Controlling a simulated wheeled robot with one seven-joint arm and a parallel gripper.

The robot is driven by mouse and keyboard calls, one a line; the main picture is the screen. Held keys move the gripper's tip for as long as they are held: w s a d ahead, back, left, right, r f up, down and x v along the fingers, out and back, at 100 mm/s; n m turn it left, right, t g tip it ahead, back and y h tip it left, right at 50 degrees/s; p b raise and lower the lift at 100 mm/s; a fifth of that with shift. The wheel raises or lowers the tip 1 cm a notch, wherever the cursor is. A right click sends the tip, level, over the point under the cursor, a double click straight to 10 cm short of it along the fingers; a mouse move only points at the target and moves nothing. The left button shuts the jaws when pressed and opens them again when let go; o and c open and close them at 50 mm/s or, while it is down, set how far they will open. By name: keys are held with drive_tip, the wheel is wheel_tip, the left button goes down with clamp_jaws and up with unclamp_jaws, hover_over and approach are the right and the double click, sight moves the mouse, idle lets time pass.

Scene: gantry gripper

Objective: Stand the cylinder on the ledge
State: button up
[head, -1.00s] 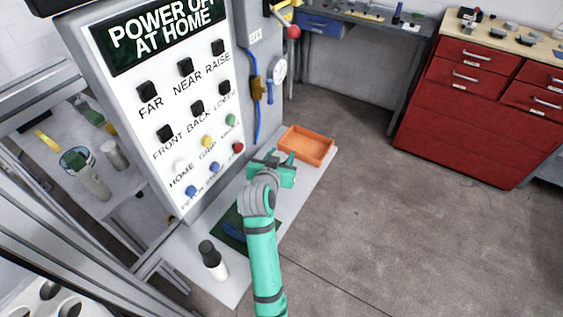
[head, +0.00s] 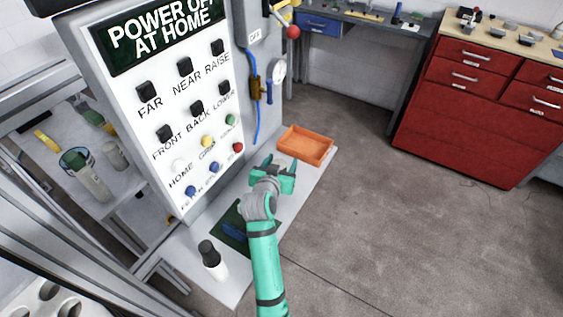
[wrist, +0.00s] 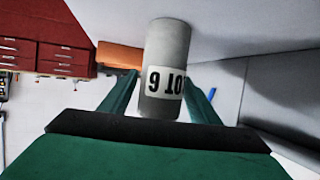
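A grey cylinder (wrist: 165,65) with a white label fills the middle of the wrist view, its lettering upside down. It sits between the two fingers of my gripper (wrist: 162,85), whose tips meet its sides. My gripper (head: 280,172) is above the pale ledge (head: 309,175) in front of the button panel. In the head view I cannot make the held cylinder out clearly. The ledge also shows behind the cylinder in the wrist view (wrist: 235,20). I cannot tell whether the cylinder's end touches it.
An orange tray (head: 305,145) is at the far end of the ledge. A dark green mat (head: 232,222) with a blue item and a black-capped white bottle (head: 213,262) are at the near end. The button panel (head: 170,90) rises on the left. Floor on the right is clear.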

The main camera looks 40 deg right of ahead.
drive_tip(key=shift+r, duration=0.15)
drive_tip(key=shift+s+a+r, duration=0.1)
drive_tip(key=shift+s+a, duration=0.05)
drive_tip(key=shift+a, duration=0.1)
drive_tip(key=v, duration=1.1)
drive_tip(key=shift+s+a, duration=0.15)
